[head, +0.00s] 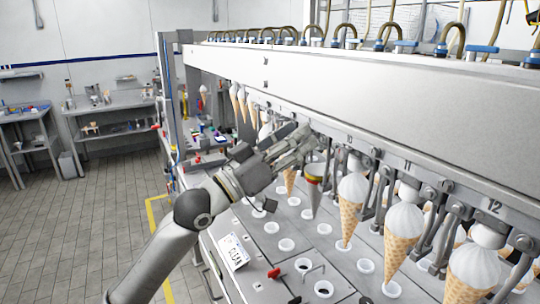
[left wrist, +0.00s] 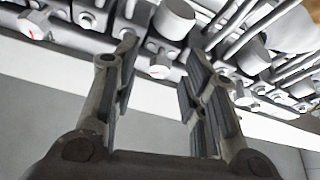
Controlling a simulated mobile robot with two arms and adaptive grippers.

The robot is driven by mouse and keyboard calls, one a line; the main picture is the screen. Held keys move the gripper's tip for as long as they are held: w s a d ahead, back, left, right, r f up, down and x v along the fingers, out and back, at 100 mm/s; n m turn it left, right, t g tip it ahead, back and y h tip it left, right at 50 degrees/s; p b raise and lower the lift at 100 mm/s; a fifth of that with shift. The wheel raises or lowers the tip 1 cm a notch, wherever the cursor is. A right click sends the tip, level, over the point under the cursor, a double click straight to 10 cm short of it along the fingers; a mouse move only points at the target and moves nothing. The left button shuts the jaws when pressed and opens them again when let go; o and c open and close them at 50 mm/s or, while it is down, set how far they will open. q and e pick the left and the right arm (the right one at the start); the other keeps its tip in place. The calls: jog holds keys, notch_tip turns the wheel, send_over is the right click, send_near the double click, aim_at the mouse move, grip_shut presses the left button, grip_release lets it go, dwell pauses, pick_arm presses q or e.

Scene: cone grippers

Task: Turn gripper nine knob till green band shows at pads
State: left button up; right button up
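A grey gauge cone (head: 313,197) hangs point down in the row of cone grippers, with red and yellow bands (head: 314,180) near its top. I cannot make out a green band at the pads. My left gripper (head: 306,142) is just above and left of this cone, at the rail. It hides the station label and knob there. In the left wrist view my left gripper (left wrist: 163,52) is open, with a small metal knob (left wrist: 160,66) showing between and beyond the fingers. I cannot tell whether the fingers touch it. My right gripper is not in view.
Ice cream cones (head: 353,195) hang in the stations to the right, where the label 12 (head: 494,206) shows. A long metal housing (head: 390,85) runs above the row. Below is a plate with white-rimmed holes (head: 287,244). A tag (head: 233,252) lies at its left edge.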

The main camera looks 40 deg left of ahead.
pick_arm(q)
jog(key=v, duration=1.1)
jog(key=shift+s, duration=0.25)
dwell(0.4)
jog(key=shift+a, duration=0.1)
dwell(0.8)
